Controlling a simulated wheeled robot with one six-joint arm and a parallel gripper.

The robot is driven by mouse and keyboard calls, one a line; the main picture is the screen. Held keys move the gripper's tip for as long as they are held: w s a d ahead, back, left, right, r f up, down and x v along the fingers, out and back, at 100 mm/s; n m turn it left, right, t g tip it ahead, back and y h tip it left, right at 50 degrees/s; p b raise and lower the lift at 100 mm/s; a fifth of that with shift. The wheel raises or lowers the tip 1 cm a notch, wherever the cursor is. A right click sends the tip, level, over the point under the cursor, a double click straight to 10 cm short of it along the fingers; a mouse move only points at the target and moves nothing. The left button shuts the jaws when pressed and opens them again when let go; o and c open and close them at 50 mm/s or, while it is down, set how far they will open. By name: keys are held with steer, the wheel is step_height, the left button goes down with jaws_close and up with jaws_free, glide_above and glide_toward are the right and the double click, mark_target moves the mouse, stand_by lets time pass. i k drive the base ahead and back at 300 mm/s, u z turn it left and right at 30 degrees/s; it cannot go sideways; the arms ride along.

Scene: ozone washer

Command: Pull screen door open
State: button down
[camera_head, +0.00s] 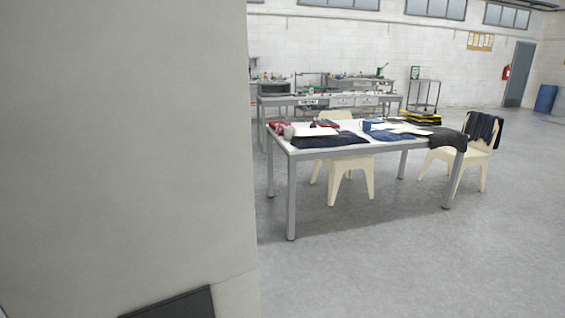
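No screen door that I can make out shows in the head view. A large flat beige-grey panel (125,140) fills the left of the picture, very close to me. I cannot tell what it belongs to. A dark flat piece (172,304) shows at its bottom edge, cut off by the frame. My gripper is not in view.
A table (292,200) with folded clothes stands in the middle, with cream chairs (350,180) beside it. Workbenches (272,103) line the back. A grey door (519,75), a red extinguisher (506,72) and a blue barrel (545,98) are far right. The floor at front right is clear.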

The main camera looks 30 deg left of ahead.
mark_target(126, 182)
steer(key=z, duration=0.05)
steer(key=i, duration=1.6)
steer(key=u, duration=0.6)
steer(key=i, duration=1.25)
steer(key=u, duration=1.55)
steer(key=i, duration=0.85)
steer(key=u, duration=0.8)
